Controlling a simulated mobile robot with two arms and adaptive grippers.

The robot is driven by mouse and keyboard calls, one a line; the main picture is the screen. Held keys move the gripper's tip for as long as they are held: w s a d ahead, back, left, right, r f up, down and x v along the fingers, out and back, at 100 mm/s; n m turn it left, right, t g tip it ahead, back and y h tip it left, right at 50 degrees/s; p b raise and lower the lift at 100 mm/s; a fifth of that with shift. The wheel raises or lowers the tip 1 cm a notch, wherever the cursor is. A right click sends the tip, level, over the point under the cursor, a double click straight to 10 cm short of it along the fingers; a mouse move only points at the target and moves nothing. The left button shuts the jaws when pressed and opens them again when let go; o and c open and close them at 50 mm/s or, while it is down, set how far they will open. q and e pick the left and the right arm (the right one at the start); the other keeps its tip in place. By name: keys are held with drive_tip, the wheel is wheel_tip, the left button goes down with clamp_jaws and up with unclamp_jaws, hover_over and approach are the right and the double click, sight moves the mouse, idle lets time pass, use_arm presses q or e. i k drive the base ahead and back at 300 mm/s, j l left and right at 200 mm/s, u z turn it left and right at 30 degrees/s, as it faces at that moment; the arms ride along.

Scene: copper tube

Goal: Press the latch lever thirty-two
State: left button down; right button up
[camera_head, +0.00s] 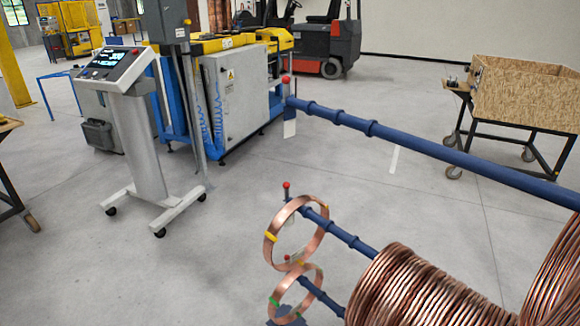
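Several blue bars reach in from the right, each with a latch lever at its free end. The top bar (410,147) is bare and has an upright lever with a red knob (285,80) and a pale plate below it. The middle bar (345,236) has a red-knobbed lever (287,186) standing up at its tip. A lower bar (322,297) shows partly, with a small reddish tip (287,258) at its end, partly behind a copper ring. I cannot read any number, so I cannot tell which lever is thirty-two. Neither gripper is in view.
Thin copper rings (271,250) with coloured tape hang around the middle and lower bar ends. Large copper coils (425,300) fill the lower right. A control console (140,135) and machine (235,95) stand left, a wooden crate cart (525,95) right. The grey floor between is clear.

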sight(285, 185)
drive_tip(key=i+j+z, duration=0.2)
drive_tip(key=i+j, duration=0.55)
drive_tip(key=i, duration=0.15)
